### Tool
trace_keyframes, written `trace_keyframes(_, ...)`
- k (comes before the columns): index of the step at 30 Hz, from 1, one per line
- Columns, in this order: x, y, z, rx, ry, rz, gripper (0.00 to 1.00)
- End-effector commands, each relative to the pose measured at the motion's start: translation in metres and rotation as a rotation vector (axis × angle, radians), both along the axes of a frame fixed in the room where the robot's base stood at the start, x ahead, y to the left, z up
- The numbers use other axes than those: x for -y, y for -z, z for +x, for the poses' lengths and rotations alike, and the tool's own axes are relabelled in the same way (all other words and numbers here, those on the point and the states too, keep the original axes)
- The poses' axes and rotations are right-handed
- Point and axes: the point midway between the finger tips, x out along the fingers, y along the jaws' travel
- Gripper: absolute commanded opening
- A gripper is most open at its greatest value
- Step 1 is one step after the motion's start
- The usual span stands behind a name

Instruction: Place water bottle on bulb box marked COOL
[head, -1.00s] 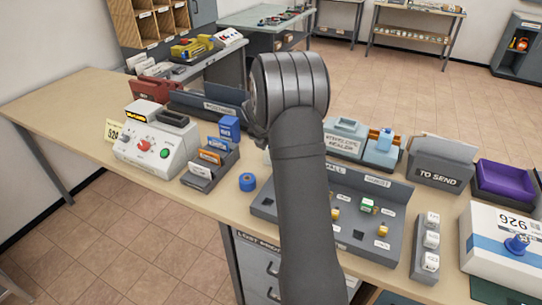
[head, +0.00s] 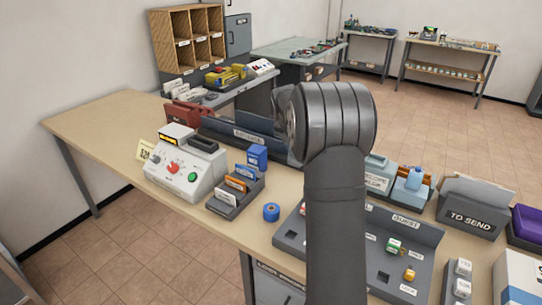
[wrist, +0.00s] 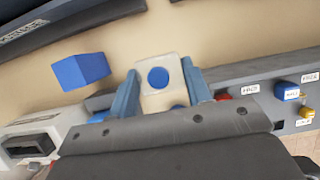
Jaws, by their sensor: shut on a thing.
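My gripper (wrist: 160,95) is shut on a pale, square-topped thing with a round blue cap (wrist: 158,77), which looks like the water bottle seen from above. Its lower part is hidden by the gripper body. In the head view my arm hides the gripper and what it holds. A small blue box (head: 258,155) stands upright behind the card rack on the table. It shows in the wrist view (wrist: 82,71) to the left of my fingers, apart from them. No COOL mark is readable on it, so I cannot tell if it is the bulb box.
A white control machine (head: 183,172), a card rack (head: 234,196) and a blue tape roll (head: 271,212) stand left of my arm. The table's left end (head: 95,125) is clear.

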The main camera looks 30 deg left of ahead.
Motion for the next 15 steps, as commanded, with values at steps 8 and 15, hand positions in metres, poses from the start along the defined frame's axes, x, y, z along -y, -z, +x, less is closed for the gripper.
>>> trace_keyframes(8,-0.042,-0.059,0.034,-0.002,-0.213,0.002,0.23)
trace_keyframes(15,-0.062,-0.093,0.045,0.003,-0.356,0.003,0.23)
